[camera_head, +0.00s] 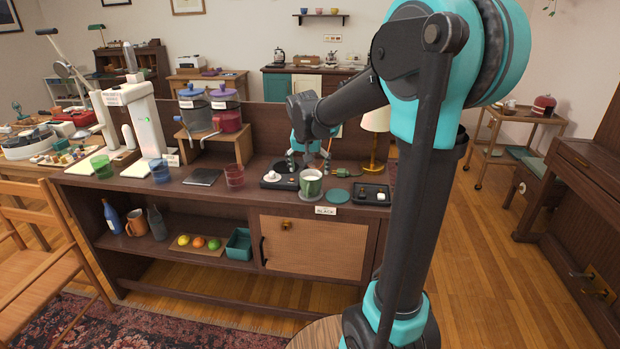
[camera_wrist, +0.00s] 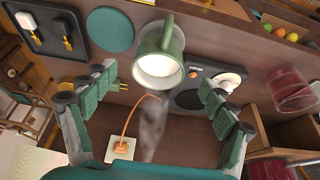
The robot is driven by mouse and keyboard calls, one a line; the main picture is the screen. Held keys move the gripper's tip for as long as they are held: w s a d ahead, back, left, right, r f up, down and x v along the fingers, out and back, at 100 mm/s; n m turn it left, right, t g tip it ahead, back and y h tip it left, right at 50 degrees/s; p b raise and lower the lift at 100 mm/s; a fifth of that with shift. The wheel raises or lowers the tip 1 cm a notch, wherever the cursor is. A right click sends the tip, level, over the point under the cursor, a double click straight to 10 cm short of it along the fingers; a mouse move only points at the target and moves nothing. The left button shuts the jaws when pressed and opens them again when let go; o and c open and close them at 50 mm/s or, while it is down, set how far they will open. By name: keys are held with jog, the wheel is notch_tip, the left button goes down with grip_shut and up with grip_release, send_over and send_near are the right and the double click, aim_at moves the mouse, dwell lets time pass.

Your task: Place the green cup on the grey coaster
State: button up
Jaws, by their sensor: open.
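The green cup (camera_head: 311,182) stands upright near the right end of the dark counter, with pale contents inside. It also shows in the wrist view (camera_wrist: 172,42), its handle toward the top. A grey round edge, seemingly the grey coaster (camera_head: 311,197), shows under the cup in the head view; most of it is hidden. A teal round coaster (camera_head: 337,195) lies beside the cup, on its left in the wrist view (camera_wrist: 110,30). My gripper (camera_head: 307,156) is open and empty above and behind the cup. In the wrist view its fingers (camera_wrist: 150,108) are spread wide, apart from the cup.
A black tray (camera_head: 371,194) lies right of the cup, and a black device (camera_head: 279,181) left of it. A lamp (camera_head: 376,130) stands behind. An orange cord (camera_wrist: 130,120) lies between my fingers in the wrist view. A red glass (camera_head: 235,176) stands further left.

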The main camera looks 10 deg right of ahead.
jog(key=v, duration=0.3)
jog(key=shift+s, duration=0.1)
jog(key=s+d+f+n, duration=0.1)
jog(key=s+d+f, duration=0.1)
jog(key=s+f, duration=0.6)
jog(key=s+d+f+n+y, duration=0.1)
jog(key=s+d+f+n, duration=0.1)
jog(key=s+f, duration=0.7)
jog(key=s+d, duration=0.1)
jog(key=s, duration=0.7)
jog(key=shift+s+d+n, duration=0.3)
jog(key=shift+d, duration=0.05)
jog(key=shift+f, duration=0.15)
